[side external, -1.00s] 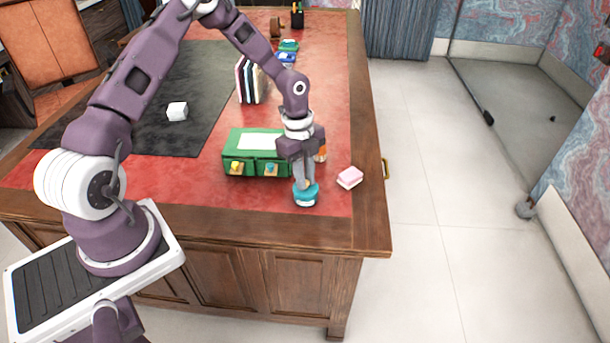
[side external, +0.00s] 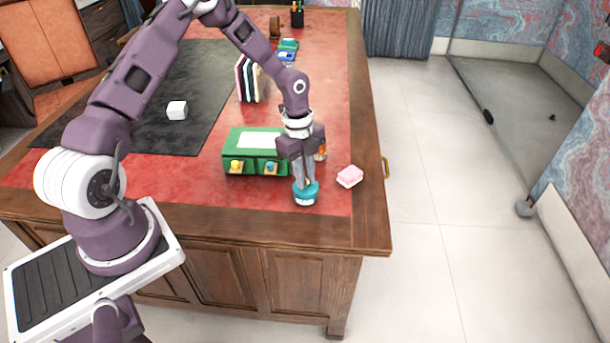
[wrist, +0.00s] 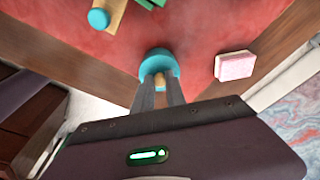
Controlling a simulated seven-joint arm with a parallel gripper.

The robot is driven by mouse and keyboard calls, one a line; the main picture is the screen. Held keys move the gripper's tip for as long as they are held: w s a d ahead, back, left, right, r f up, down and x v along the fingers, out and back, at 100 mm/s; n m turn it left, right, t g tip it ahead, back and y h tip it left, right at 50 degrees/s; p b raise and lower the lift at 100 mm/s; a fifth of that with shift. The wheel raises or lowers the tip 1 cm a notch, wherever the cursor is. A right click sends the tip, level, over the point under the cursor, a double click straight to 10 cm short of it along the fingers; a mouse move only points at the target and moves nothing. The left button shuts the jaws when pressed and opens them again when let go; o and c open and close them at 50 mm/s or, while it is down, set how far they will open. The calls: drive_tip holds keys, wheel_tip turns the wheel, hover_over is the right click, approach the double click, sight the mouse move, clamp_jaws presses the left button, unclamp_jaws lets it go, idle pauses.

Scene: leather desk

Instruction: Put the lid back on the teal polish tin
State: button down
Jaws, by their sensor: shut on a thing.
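The teal polish tin (side external: 306,202) stands near the front right of the red leather top, with a pale band on its side. A teal lid (wrist: 157,62) with a small tan knob shows at my fingertips in the wrist view. My gripper (side external: 304,183) points down, shut on the lid by its knob. The lid is directly over the tin, and the two look like one stack in the side view. I cannot tell whether the lid is fully seated. The fingers and the lid hide the tin's opening.
A green box (side external: 230,155) with yellow and blue knobs stands just behind and left of the tin. A pink-and-white block (side external: 350,176) lies to the right near the desk edge. Upright books (side external: 248,80) and a white cube (side external: 177,111) are farther back.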

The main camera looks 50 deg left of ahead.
drive_tip(key=shift+f, duration=0.15)
idle(0.4)
drive_tip(key=c, duration=0.8)
unclamp_jaws()
drive_tip(key=shift+r, duration=3.5)
clamp_jaws()
